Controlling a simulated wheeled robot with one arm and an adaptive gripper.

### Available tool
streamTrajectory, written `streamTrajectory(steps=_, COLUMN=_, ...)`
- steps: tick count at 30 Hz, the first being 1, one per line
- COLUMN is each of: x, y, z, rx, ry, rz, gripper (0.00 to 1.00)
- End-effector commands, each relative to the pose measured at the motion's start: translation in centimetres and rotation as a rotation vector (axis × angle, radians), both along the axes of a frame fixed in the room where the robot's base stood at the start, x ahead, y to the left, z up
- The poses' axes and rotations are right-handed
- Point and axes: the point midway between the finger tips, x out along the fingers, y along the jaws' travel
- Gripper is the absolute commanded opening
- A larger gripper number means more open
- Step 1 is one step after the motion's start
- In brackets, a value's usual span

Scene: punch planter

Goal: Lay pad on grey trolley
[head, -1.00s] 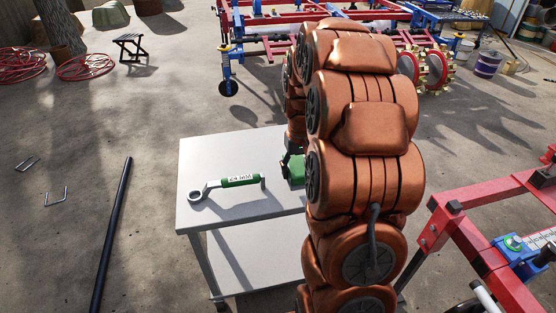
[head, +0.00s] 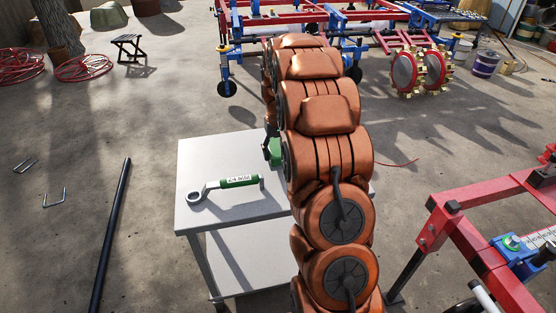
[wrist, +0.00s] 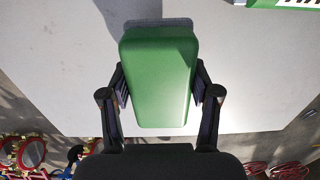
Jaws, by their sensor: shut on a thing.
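The pad (wrist: 158,80) is a green block with a grey layer showing at its far end in the wrist view. My gripper (wrist: 159,71) is shut on its two long sides. In the head view the pad (head: 275,151) shows as a small green patch, mostly hidden behind my arm. The grey trolley (head: 212,157) is a pale table with a lower shelf. Its top (wrist: 60,75) fills much of the wrist view beneath the pad. The pad is over the trolley's far part; I cannot tell whether it touches the top.
A green-handled ring wrench (head: 238,182) lies on the trolley top, left of my arm. Its green handle also shows in the wrist view (wrist: 266,3). A red frame (head: 470,240) stands at the right. A black pole (head: 112,230) lies on the floor at the left.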

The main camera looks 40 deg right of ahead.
Motion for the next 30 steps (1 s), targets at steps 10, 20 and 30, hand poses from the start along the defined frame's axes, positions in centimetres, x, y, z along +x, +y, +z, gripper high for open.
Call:
streamTrajectory(steps=10, x=-0.2, y=0.0, z=-3.5, rx=0.002, ry=0.004, rz=0.000, gripper=0.34)
streamTrajectory(steps=20, x=-0.2, y=0.0, z=-3.7, rx=0.001, ry=0.003, rz=0.000, gripper=0.34)
streamTrajectory(steps=30, x=-0.2, y=0.0, z=-3.7, rx=0.001, ry=0.003, rz=0.000, gripper=0.87)
